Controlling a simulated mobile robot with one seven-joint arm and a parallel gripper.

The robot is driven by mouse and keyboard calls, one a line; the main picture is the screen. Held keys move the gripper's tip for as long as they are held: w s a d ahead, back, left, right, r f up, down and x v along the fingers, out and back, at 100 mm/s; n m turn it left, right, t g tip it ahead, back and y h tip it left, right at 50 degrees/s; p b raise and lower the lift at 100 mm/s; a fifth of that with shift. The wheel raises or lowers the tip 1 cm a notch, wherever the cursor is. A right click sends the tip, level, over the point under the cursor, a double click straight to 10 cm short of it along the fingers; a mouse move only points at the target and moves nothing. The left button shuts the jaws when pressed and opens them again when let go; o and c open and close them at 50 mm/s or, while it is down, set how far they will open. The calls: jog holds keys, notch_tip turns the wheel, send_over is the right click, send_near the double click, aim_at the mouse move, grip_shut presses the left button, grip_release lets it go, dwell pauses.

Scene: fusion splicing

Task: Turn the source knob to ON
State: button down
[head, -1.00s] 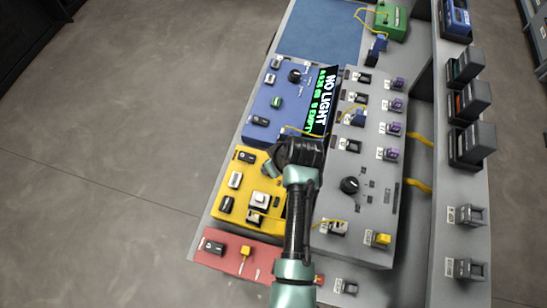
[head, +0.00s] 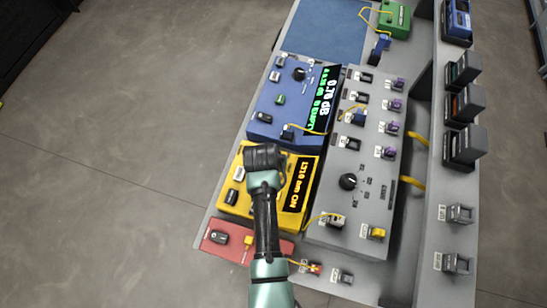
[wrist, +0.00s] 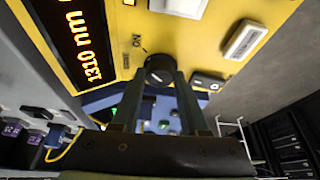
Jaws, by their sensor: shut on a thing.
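The yellow source box (head: 229,195) lies in the middle of the bench, and its display (head: 299,184) reads 1310 nm ON. In the wrist view the display (wrist: 83,45) is lit orange at the left. The black source knob (wrist: 158,67) stands on the yellow face (wrist: 195,45), with an ON label beside it. My gripper (wrist: 158,82) has its two fingers on either side of the knob, shut on it. In the head view my gripper (head: 263,157) is over the box's upper part and hides the knob. The knob's exact pointer direction is hard to read.
A blue meter box (head: 265,98) sits just above the yellow box, its screen reading 0.76 dB. A grey panel (head: 345,205) with ports and a black knob is to the right. A red box (head: 215,244) lies below. Yellow fibres cross between boxes.

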jog(key=shift+w+m, duration=0.1)
jog(key=shift+m, duration=0.5)
jog(key=shift+c, duration=2.1)
grip_release()
jog(key=v, duration=1.3)
jog(key=shift+a, duration=0.2)
